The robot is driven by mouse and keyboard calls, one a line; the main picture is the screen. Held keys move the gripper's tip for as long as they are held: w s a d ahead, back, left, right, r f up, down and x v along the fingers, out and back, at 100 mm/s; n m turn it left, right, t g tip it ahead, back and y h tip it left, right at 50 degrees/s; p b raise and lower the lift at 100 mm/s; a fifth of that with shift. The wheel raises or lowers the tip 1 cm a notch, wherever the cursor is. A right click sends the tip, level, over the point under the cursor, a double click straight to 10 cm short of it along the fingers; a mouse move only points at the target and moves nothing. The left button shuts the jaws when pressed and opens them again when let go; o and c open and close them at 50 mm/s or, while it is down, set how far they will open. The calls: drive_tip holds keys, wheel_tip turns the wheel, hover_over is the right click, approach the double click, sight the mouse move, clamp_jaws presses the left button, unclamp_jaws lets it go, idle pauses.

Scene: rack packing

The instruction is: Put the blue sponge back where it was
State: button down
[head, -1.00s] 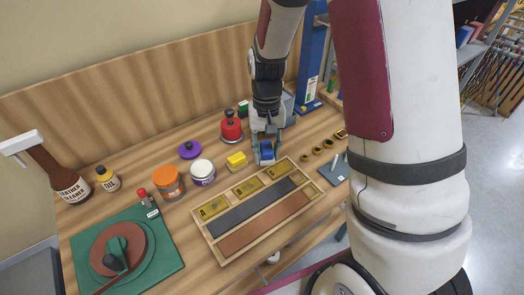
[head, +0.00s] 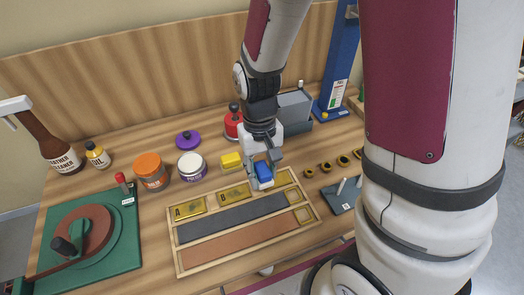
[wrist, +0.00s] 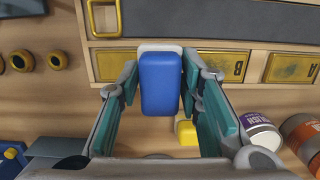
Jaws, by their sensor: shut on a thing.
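My gripper (head: 262,172) is shut on the blue sponge (head: 264,173), which has a pale underside. In the wrist view the blue sponge (wrist: 160,84) sits between the two green-padded fingers (wrist: 160,92). It is held at the back edge of a wooden tray (head: 246,252). Brass plates marked A (head: 189,207) and B (head: 234,193) lie in the tray's back row; a third plate to their right is partly hidden by my gripper. A yellow block (head: 231,160) stands on the bench behind the tray, left of my gripper.
A white-lidded jar (head: 191,166), an orange-lidded jar (head: 150,171) and a red container (head: 233,126) stand behind the tray. Several small yellow-ringed pieces (head: 326,167) lie to the right, near a dark pegged block (head: 343,194). A green board (head: 95,225) with a wheel lies left.

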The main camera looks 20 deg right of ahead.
drive_tip(key=w+d, duration=0.1)
drive_tip(key=w, duration=0.2)
drive_tip(key=w+d, duration=0.1)
drive_tip(key=w, duration=0.2)
drive_tip(key=w+d+f, duration=0.1)
drive_tip(key=w, duration=0.2)
drive_tip(key=shift+w+d, duration=0.2)
drive_tip(key=shift+d, duration=0.1)
drive_tip(key=shift+w+d+f, duration=0.1)
drive_tip(key=shift+w+f, duration=0.1)
drive_tip(key=shift+w, duration=0.1)
drive_tip(key=shift+f+p, duration=0.35)
drive_tip(key=shift+f, duration=1.2)
drive_tip(key=shift+f, duration=0.1)
drive_tip(key=c, duration=1.1)
unclamp_jaws()
